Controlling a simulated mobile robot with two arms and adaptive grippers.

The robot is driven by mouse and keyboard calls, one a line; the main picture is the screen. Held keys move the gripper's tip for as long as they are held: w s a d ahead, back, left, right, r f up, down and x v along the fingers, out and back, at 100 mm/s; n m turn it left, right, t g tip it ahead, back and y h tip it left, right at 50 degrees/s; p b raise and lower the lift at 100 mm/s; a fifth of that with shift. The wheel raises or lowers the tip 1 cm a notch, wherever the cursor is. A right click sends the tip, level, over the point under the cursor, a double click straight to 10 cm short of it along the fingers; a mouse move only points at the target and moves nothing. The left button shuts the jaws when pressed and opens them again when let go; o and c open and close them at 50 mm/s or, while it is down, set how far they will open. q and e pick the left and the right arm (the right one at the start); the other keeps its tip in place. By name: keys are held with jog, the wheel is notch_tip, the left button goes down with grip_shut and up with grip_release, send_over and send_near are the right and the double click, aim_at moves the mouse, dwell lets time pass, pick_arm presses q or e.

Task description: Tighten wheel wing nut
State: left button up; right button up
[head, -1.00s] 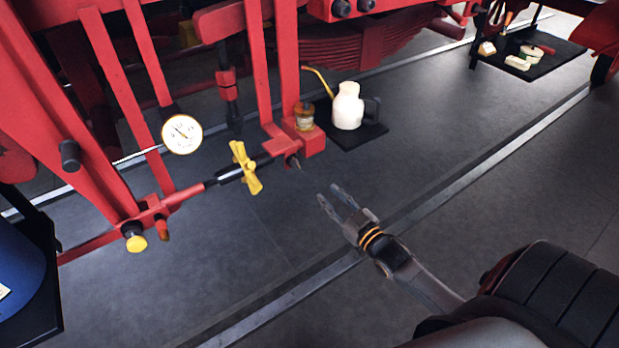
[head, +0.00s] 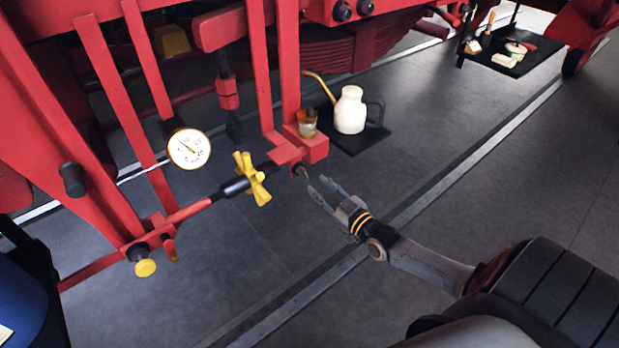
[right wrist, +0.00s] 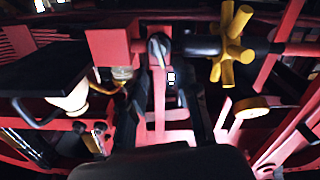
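A small grey metal piece (head: 302,171), which looks like the wing nut, sticks out of the end of a red bracket (head: 286,154). In the right wrist view the grey piece (right wrist: 158,48) stands upright just beyond my fingers, roughly between their lines. My right gripper (head: 318,184) is open and empty, its fingertips close to the grey piece in the head view. I cannot tell whether they touch. In the right wrist view its two dark fingers (right wrist: 163,85) are apart. A yellow cross-shaped handwheel (head: 251,179) sits on the rod left of the bracket. My left gripper is out of view.
A white oil can (head: 350,110) stands on a dark mat (head: 362,141) behind the gripper. A small jar (head: 307,123) sits on the red bracket. A gauge (head: 189,149) and yellow knob (head: 145,268) are at left. Floor at front is clear.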

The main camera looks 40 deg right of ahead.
aim_at(306, 176)
jog(key=w, duration=0.3)
jog(key=shift+w+a, duration=0.1)
jog(key=shift+w, duration=0.3)
jog(key=shift+w+a, duration=0.1)
jog(key=shift+w, duration=0.55)
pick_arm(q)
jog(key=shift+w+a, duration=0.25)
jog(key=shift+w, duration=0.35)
pick_arm(e)
grip_shut()
